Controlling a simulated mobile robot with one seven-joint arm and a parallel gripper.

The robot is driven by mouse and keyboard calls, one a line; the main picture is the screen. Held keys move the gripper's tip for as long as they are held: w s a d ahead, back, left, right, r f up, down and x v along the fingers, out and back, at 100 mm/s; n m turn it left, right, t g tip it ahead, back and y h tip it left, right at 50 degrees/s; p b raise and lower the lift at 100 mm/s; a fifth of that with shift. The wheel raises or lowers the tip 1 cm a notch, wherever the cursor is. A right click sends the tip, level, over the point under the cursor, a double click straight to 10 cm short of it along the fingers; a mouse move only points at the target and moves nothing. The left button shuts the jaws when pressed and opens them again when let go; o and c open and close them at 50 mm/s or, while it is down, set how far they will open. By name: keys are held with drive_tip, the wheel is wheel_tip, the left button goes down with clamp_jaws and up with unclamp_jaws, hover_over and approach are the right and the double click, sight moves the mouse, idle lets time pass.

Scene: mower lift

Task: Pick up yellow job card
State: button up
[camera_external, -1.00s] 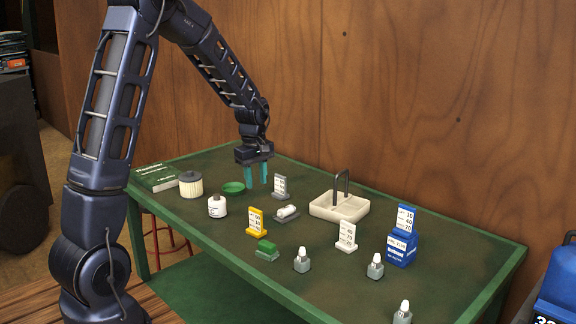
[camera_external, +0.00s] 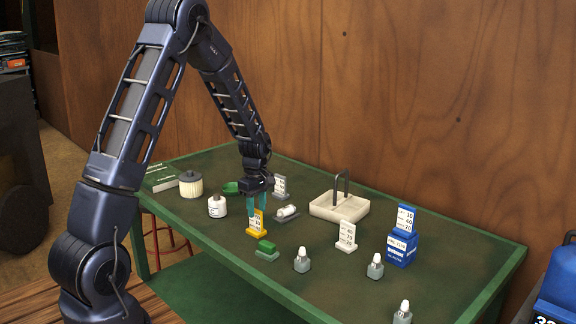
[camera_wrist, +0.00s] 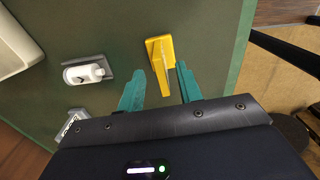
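The yellow job card (camera_external: 256,224) stands upright in its yellow base on the green table, with a white printed face in the outside view. In the wrist view the yellow job card (camera_wrist: 160,60) lies just ahead of and between my fingertips. My gripper (camera_external: 257,206) is open, its two teal fingers pointing down at the card from above. The wrist view shows my gripper (camera_wrist: 158,80) with a clear gap between the fingers and nothing held. I cannot tell whether a finger touches the card.
A green block (camera_external: 267,250) sits close in front of the card. A grey holder with a white cylinder (camera_external: 287,212) and a grey card (camera_external: 280,186) stand behind it. A white bottle (camera_external: 217,206) is to the left, a white card (camera_external: 346,236) to the right.

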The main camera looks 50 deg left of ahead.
sight(255, 231)
drive_tip(key=f, duration=0.5)
drive_tip(key=shift+s+a, duration=0.1)
drive_tip(key=shift+a, duration=0.1)
drive_tip(key=shift+c, duration=0.3)
clamp_jaws()
